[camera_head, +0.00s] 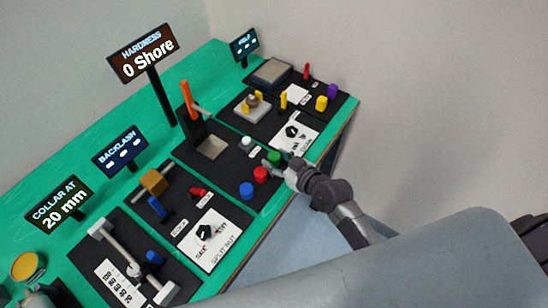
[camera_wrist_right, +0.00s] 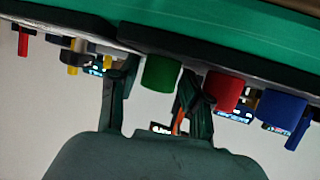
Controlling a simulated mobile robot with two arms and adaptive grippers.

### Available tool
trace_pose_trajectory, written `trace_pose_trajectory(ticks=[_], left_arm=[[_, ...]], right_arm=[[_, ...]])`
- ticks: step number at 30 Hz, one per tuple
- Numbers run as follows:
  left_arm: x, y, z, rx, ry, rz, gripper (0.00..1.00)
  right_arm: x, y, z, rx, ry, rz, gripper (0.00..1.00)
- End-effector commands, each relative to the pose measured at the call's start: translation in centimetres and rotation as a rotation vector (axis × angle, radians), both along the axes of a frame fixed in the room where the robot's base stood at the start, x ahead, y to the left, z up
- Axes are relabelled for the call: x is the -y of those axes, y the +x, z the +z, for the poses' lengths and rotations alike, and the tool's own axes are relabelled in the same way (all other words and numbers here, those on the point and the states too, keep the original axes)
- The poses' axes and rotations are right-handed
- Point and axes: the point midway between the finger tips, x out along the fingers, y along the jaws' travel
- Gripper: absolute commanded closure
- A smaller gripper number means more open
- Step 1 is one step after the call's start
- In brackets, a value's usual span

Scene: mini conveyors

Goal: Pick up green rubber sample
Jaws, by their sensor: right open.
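The green rubber sample (camera_head: 275,158) is a short cylinder on the black panel near the table's right front edge. It is in a row with a red sample (camera_head: 260,174) and a blue sample (camera_head: 246,190). My right gripper (camera_head: 277,167) is open beside the green sample and partly covers it. The right wrist view is upside down. There the green sample (camera_wrist_right: 160,73) shows between the two spread fingers of my right gripper (camera_wrist_right: 158,80), with a gap on each side. The red sample (camera_wrist_right: 222,91) is just outside one finger. My left gripper is not in view.
A hardness tester with an orange lever (camera_head: 187,93) stands behind the samples, near the "0 Shore" display (camera_head: 142,54). Panels with knobs and small coloured parts lie on both sides. The green table (camera_head: 85,150) is bare at its back left.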

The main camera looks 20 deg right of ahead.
Motion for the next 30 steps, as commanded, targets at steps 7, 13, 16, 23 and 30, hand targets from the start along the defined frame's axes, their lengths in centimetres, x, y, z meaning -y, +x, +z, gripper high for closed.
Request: trace_pose_trajectory(ticks=[7,13,16,23,30], left_arm=[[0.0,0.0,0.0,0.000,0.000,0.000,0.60],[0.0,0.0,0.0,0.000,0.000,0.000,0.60],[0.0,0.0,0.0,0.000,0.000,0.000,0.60],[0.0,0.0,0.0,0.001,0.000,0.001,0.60],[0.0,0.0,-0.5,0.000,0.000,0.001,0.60]], right_arm=[[0.0,0.0,0.0,0.000,0.000,0.000,0.86],[0.0,0.0,0.0,0.000,0.000,0.000,0.94],[0.0,0.0,0.1,0.000,0.000,0.000,0.94],[0.0,0.0,1.9,0.003,0.000,0.000,0.94],[2.0,-1.4,5.2,0.002,-0.006,0.000,0.94]])
